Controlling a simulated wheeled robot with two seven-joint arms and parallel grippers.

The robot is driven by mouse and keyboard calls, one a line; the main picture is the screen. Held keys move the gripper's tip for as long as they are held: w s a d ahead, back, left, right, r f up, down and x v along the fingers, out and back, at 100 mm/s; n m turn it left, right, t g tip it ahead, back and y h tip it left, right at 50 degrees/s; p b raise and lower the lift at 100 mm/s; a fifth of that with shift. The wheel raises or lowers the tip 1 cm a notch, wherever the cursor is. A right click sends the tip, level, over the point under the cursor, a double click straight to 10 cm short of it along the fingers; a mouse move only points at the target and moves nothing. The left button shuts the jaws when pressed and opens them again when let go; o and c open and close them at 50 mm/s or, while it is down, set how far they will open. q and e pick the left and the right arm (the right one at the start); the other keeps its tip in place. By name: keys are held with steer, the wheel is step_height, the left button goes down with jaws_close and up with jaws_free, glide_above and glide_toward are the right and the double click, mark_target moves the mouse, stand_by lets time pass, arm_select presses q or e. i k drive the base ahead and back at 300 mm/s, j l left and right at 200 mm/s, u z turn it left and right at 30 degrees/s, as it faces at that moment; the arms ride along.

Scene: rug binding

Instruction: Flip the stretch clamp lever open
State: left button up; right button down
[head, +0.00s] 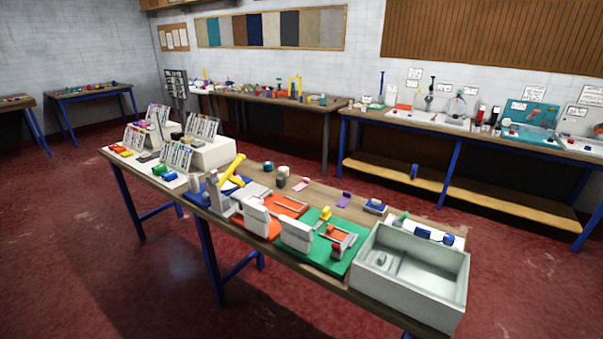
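A long yellow lever (232,168) rises at a slant from a grey and blue fixture (215,195) near the middle of the wooden table. It looks like a clamp lever, but I cannot tell for sure that it is the stretch clamp's. A smaller yellow part (325,213) stands on a green board (310,254) further right. An orange board (291,205) with a grey frame lies between them. Neither of my grippers is in view, and nothing touches the lever.
A pale open bin (412,288) sits at the table's right end. White racks (203,130) with cards stand at its left end, near green and blue blocks (158,170). Side benches (450,130) line the back wall. Red floor (120,280) is clear around the table.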

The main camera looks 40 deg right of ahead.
mark_target(337, 247)
steer(key=i+j+z, duration=0.4)
steer(key=j+z, duration=0.15)
steer(key=i+j+z, duration=0.1)
steer(key=j+z, duration=0.2)
steer(key=j, duration=0.2)
steer(key=i+j+z, duration=0.1)
steer(key=j+z, duration=0.2)
steer(key=j, duration=0.15)
